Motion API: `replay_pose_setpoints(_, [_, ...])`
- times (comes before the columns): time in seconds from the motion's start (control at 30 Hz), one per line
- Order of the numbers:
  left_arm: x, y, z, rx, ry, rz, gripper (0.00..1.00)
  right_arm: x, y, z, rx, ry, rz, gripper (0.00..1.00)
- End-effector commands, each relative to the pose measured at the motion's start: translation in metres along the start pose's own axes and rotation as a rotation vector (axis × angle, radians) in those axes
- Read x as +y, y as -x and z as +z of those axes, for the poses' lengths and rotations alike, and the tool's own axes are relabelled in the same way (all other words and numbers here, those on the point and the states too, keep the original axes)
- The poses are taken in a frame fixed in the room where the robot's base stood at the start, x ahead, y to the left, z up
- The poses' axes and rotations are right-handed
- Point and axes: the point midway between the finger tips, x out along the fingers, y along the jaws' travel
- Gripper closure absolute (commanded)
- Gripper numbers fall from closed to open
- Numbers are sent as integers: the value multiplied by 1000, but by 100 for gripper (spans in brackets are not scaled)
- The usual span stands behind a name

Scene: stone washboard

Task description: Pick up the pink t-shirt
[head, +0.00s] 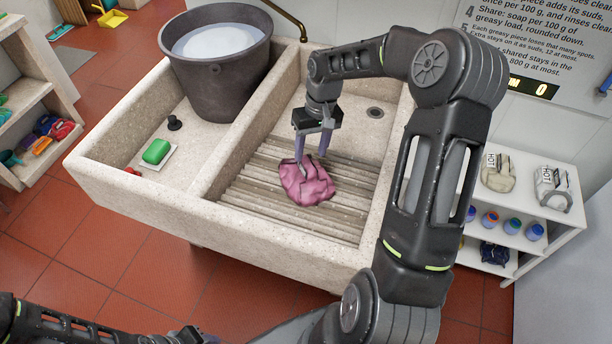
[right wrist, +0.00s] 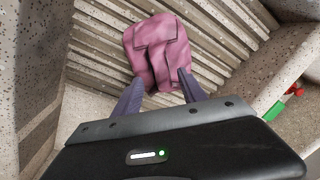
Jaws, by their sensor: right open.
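The pink t-shirt (head: 306,184) lies crumpled in a bundle on the ribbed washboard (head: 262,205) in the right basin of the stone sink. It also shows in the right wrist view (right wrist: 156,48), just beyond the fingertips. My right gripper (head: 312,158) points down at the shirt's upper edge, with its two fingers (right wrist: 158,85) apart and nothing held between them. I cannot tell whether the fingertips touch the cloth. Part of my left arm shows at the bottom left of the head view, but its gripper fingers cannot be made out.
A dark bucket (head: 216,85) of whitish water stands in the left basin, beside a green soap bar (head: 157,151) and a black plug (head: 174,122). A stone divider (head: 250,125) separates the basins. Shelves stand at left (head: 30,95) and right (head: 540,185).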

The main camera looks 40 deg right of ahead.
Motion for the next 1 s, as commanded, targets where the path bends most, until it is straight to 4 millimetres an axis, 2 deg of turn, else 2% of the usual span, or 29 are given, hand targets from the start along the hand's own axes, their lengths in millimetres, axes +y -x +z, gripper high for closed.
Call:
replay_pose_setpoints(0.17, [1, 4, 0, -1, 1, -1, 68, -1, -8, 2, -3, 0, -1, 51])
replay_pose_setpoints(0.4, [4, 12, 1, -3, 3, -4, 68, -2, -42, 5, -4, 0, -1, 51])
replay_pose_setpoints(0.5, [4, 13, 2, -4, 3, -4, 68, -2, -50, 4, -2, 0, -1, 51])
replay_pose_setpoints(1.0, [4, 12, 2, -4, 3, -4, 68, -1, -52, 4, 0, 0, 0, 51])
